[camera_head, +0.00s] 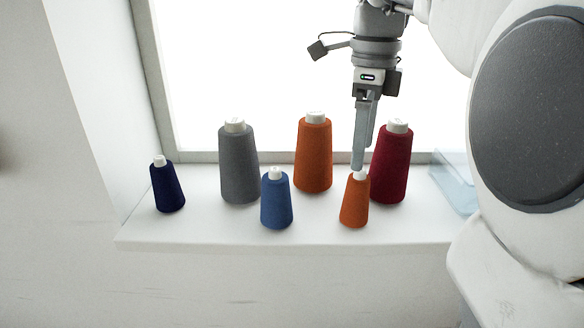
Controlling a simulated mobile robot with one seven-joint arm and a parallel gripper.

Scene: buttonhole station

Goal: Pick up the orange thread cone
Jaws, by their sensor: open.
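Two orange thread cones stand upright on the white window sill (215,230). The larger orange cone (313,160) is towards the back, near the window. The smaller orange cone (354,202) is at the front right, in front of the dark red cone. My gripper (358,165) points down with its fingertips at the white top of the smaller orange cone. It is open, seen side-on, so the gap between its fingers is hard to make out. I cannot tell whether the fingertips touch the cone top or overlap it only in the picture.
A dark red cone (391,165) stands close to the right of my gripper. A grey cone (239,165), a blue cone (276,200) and a navy cone (167,188) stand to the left. A clear bluish box (452,185) is at the right end. The sill's front strip is bare.

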